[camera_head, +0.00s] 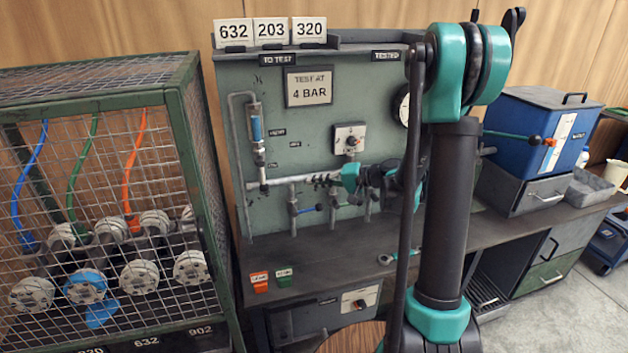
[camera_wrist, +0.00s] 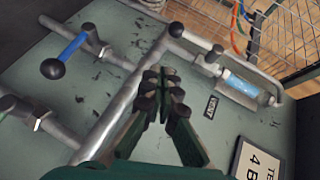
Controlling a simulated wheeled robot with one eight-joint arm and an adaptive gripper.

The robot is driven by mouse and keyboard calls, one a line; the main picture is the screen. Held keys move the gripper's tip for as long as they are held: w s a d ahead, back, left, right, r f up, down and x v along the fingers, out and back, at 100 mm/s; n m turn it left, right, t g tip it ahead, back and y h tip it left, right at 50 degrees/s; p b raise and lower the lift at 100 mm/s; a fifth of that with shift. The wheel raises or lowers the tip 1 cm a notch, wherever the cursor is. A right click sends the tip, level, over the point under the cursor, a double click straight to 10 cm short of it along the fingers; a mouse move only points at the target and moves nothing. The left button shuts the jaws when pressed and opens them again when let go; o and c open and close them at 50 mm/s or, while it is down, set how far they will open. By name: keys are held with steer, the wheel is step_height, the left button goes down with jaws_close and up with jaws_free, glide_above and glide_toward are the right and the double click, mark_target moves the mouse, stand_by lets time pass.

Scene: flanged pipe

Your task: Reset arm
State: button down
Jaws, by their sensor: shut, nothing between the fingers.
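My gripper (camera_wrist: 163,80) is shut and empty, its dark fingertips together in the wrist view. It is in front of the green test panel (camera_head: 275,110), over the grey horizontal pipe (camera_wrist: 112,120) in that view; I cannot tell whether it touches. In the head view my teal and black arm rises in front of the panel's right part. The wrist end is near the grey pipe (camera_head: 268,184), partly hidden by my arm. A blue-handled valve (camera_wrist: 70,50) branches off the pipe.
A mesh cage (camera_head: 187,130) with flanged parts and coloured hoses stands at the left. The dark bench (camera_head: 330,245) carries an orange tag (camera_head: 259,282) and a green tag (camera_head: 284,277). A blue box (camera_head: 540,125) stands at the right. A "4 BAR" sign (camera_head: 308,87) hangs on the panel.

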steer(key=s+d+f+h, duration=0.5)
steer(key=s+d+h, duration=0.2)
steer(key=s, duration=0.6)
steer(key=s+d+f+n+h, duration=0.1)
steer(key=s+d+f+h, duration=0.4)
steer(key=s+d, duration=0.6)
steer(key=shift+s+d+n+g+h, duration=0.3)
steer(key=shift+s+d+h, duration=0.1)
steer(key=shift+s+h, duration=0.5)
